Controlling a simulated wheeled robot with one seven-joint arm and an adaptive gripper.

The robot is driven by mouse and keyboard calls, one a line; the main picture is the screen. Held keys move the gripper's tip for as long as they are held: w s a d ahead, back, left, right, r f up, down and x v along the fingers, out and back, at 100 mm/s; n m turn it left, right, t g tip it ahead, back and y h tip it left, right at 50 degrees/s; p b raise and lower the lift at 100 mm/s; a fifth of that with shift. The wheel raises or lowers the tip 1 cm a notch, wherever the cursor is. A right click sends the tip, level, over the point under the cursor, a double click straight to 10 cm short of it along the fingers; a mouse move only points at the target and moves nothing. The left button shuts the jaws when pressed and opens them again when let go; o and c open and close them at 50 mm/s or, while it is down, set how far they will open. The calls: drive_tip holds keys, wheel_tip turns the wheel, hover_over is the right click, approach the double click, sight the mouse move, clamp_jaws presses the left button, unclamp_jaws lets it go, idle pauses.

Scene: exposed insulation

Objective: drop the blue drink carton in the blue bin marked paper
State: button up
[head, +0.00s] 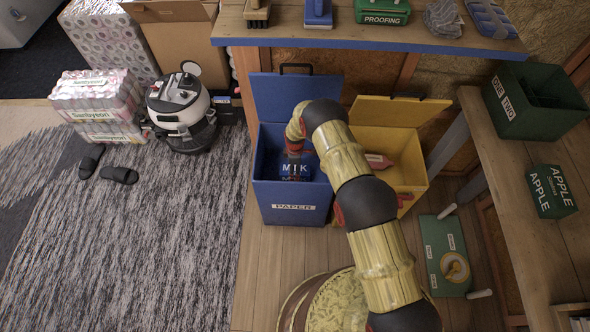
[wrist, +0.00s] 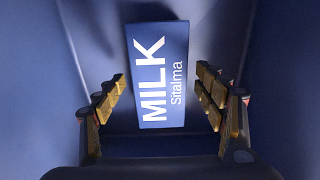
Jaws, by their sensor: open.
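The blue bin marked PAPER (head: 291,207) stands on the wooden floor with its lid raised. The blue drink carton, with MILK in white letters (head: 292,168), is inside the bin; it also shows in the wrist view (wrist: 159,75). My gripper (wrist: 160,95) is open and reaches down into the bin from above. In the wrist view its two fingers stand apart to the left and right of the carton's near part, with gaps visible on both sides. In the head view my arm hides part of the bin's right side and the fingertips are hard to see.
A yellow bin (head: 410,166) with a raised lid stands right of the blue bin, holding a red item (head: 378,161). A blue-edged shelf (head: 370,34) overhangs behind. A wooden bench (head: 530,230) is at right. A green board (head: 445,258) lies on the floor.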

wheel_tip(320, 180, up, 12)
idle(0.7)
